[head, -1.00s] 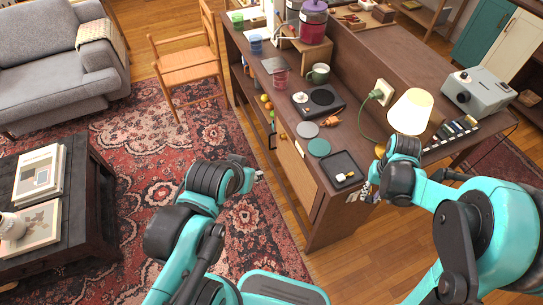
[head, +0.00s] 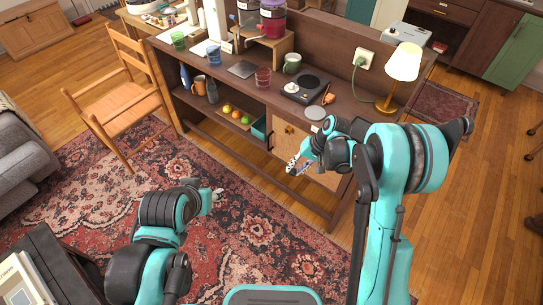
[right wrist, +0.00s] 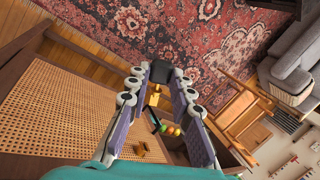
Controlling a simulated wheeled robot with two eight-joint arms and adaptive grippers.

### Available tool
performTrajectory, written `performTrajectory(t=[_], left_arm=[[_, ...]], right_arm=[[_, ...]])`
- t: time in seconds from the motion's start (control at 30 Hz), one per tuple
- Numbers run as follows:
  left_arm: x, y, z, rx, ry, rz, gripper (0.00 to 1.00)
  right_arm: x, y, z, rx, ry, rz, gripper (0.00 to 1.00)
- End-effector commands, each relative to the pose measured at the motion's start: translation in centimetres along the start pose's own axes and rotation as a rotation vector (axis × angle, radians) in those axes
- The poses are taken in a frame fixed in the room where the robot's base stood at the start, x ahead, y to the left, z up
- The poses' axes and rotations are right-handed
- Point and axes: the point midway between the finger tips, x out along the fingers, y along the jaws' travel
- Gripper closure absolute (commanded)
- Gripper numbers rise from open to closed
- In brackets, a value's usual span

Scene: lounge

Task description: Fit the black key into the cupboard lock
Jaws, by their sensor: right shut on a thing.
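The black key (right wrist: 161,71) sits between the fingertips of my right gripper (right wrist: 160,80) in the right wrist view, with a gold-coloured part below its black head. My right gripper (head: 297,164) is shut on it, in front of the cupboard's light door (head: 291,144). In the head view the key cannot be made out. The brass lock (head: 289,129) is on the door's upper part; a brass fitting on the cane door also shows in the right wrist view (right wrist: 141,148). The key is apart from the door. My left gripper (head: 216,193) is over the rug, its jaws too small to judge.
Fruit (head: 236,114) lies on the open shelf left of the door. A wooden chair (head: 116,95) stands left. The rug before the cupboard is clear.

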Motion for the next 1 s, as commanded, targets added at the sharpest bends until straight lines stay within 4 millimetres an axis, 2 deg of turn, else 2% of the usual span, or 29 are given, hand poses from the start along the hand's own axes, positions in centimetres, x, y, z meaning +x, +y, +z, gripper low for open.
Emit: performTrajectory(t=[0.03,0.1,0.2,0.33,0.43,0.6,1.0], left_arm=[[1.4,0.0,1.0,0.0,0.0,0.0,0.57],[2.2,0.0,1.6,0.0,0.0,0.0,0.57],[3.4,0.0,2.5,0.0,0.0,0.0,0.57],[4.9,0.0,3.5,0.0,0.0,0.0,0.57],[5.8,0.0,4.1,0.0,0.0,0.0,0.57],[6.5,0.0,4.6,0.0,0.0,0.0,0.57],[6.4,0.0,4.6,0.0,0.0,0.0,0.57]], right_arm=[[2.9,-0.7,-1.9,0.039,0.02,-0.117,0.97],[5.1,-2.4,-4.1,0.099,0.064,-0.302,0.97],[7.5,-4.2,-6.8,0.178,0.15,-0.56,0.97],[9.6,-5.4,-9.8,0.253,0.287,-0.84,0.97],[10.4,-5.3,-11.3,0.284,0.376,-0.982,0.97],[10.8,-4.5,-12.6,0.305,0.463,-1.096,0.97],[10.1,-3.4,-14.7,0.306,0.478,-1.115,0.97]])
